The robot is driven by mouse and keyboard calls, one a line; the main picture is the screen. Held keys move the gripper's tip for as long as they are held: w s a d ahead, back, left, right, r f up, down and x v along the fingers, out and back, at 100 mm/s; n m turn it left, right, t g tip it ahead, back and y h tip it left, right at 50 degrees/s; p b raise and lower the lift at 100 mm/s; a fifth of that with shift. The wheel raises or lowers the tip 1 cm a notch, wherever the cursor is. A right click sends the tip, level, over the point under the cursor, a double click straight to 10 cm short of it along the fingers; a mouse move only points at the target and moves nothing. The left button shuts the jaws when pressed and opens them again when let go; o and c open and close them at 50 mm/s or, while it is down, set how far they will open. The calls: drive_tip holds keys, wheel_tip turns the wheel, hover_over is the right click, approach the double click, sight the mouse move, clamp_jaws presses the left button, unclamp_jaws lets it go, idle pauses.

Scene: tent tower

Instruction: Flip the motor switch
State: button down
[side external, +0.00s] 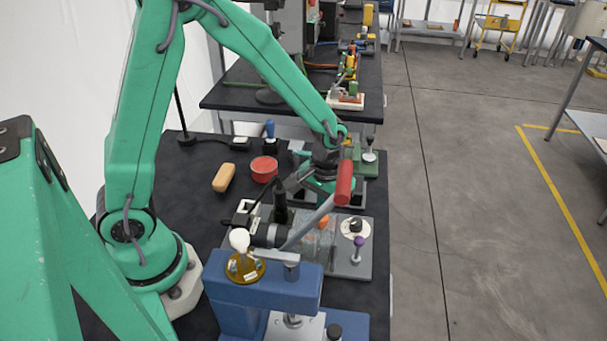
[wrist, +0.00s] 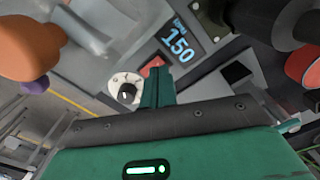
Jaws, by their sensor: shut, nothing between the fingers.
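My gripper (side external: 318,186) is shut and empty, low over the far side of a grey motor machine (side external: 268,233), partly behind a red-handled lever. In the wrist view its closed fingers (wrist: 158,82) point at the machine's panel. A small red piece (wrist: 153,66) shows right at the fingertips; I cannot tell whether they touch it or whether it is the motor switch. A white dial with a black knob (wrist: 127,91) is just left of the fingers. A dark display reading 150 (wrist: 180,42) is beyond them. A black rectangular part (wrist: 236,72) lies to the right.
A blue press (side external: 262,296) stands in front, its red-handled lever (side external: 343,184) rising close to my gripper. An orange knob (wrist: 30,48) is at the wrist view's left. A red round tin (side external: 264,169) and a tan block (side external: 223,178) lie on the dark bench.

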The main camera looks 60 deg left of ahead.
drive_tip(key=shift+f, duration=0.85)
idle(0.7)
drive_tip(key=shift+r, duration=3.55)
drive_tip(key=shift+r, duration=0.15)
drive_tip(key=s+a+r+m+t, duration=0.1)
drive_tip(key=s+a+r+t, duration=0.1)
drive_tip(key=s+r, duration=0.4)
drive_tip(key=s+a+r+m+t, duration=0.2)
drive_tip(key=s+a+r+t, duration=0.1)
drive_tip(key=s+r, duration=0.4)
drive_tip(key=shift+s+a+r+t, duration=0.3)
drive_tip(key=shift+a+r, duration=0.2)
drive_tip(key=shift+r, duration=0.75)
